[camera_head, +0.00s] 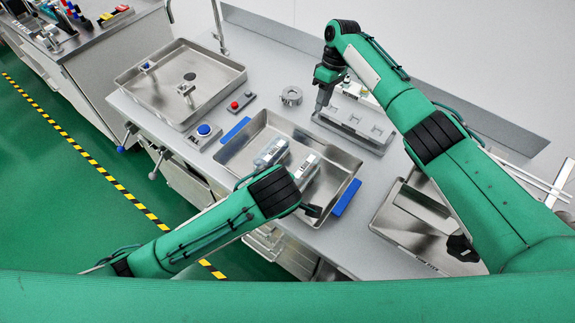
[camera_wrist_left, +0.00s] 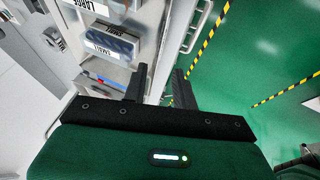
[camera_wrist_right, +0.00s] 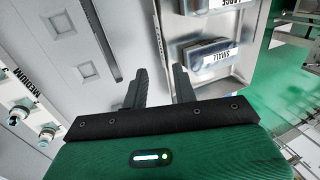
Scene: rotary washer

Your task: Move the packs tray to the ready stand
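The packs tray (camera_head: 328,150) is a metal tray on the counter with a blue handle (camera_head: 235,130) at its left end and another (camera_head: 346,197) at its right end. Two packs (camera_head: 271,152) lie in it; the left wrist view shows a pack labelled SMALL (camera_wrist_left: 108,42). My left gripper (camera_head: 312,209) is low near the tray's front right corner, partly hidden by its arm; its fingers are apart and empty in the left wrist view (camera_wrist_left: 160,88). My right gripper (camera_head: 323,97) hangs beyond the tray, open and empty, also seen in its wrist view (camera_wrist_right: 159,85). I cannot tell which thing is the ready stand.
A basin (camera_head: 208,63) is at the left of the counter. A blue button (camera_head: 204,130) and a red-button box (camera_head: 240,101) stand nearby. A grey fixture block (camera_head: 355,122) lies behind the tray, and another metal tray (camera_head: 408,234) is at the right under my right arm.

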